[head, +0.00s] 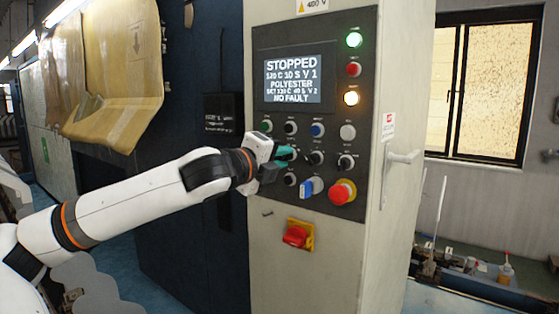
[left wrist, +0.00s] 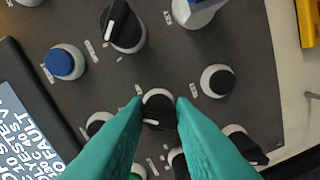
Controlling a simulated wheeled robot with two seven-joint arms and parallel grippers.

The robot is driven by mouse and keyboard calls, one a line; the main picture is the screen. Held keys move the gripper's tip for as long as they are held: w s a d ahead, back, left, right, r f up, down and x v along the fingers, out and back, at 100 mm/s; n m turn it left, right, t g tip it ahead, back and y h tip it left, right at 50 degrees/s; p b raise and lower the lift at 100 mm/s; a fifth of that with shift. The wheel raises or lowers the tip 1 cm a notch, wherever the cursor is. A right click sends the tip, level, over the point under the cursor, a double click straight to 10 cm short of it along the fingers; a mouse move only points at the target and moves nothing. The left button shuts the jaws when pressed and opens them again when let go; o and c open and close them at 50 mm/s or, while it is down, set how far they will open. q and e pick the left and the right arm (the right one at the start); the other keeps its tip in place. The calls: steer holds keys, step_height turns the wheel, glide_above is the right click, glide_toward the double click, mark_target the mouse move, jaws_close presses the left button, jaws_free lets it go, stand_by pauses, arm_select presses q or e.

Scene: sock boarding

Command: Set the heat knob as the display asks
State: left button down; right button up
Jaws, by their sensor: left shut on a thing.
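My left gripper (head: 287,153) is at the left part of the control panel's second row of controls. In the left wrist view its teal fingertips (left wrist: 159,103) close on both sides of a black knob (left wrist: 158,108) with a pale pointer line. The knob's label is too small to read, and in the head view the gripper hides it. The display (head: 292,80) reads STOPPED, a line of settings, POLYESTER, a SET line that looks like 130 C 40 S V 2, and NO FAULT. My right gripper is not in view.
Close around stand another black knob (left wrist: 125,27), a blue button (left wrist: 63,62), a black button (left wrist: 217,80) and a blue selector (head: 312,188). A red emergency stop (head: 342,192) is at lower right. A red switch (head: 297,235) sits below. A handle (head: 402,160) juts out right.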

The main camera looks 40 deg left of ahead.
arm_select(q)
steer(key=shift+m+p, duration=0.55)
steer(key=shift+m, duration=1.55)
steer(key=c, duration=1.3)
jaws_free()
steer(key=shift+o, duration=0.2)
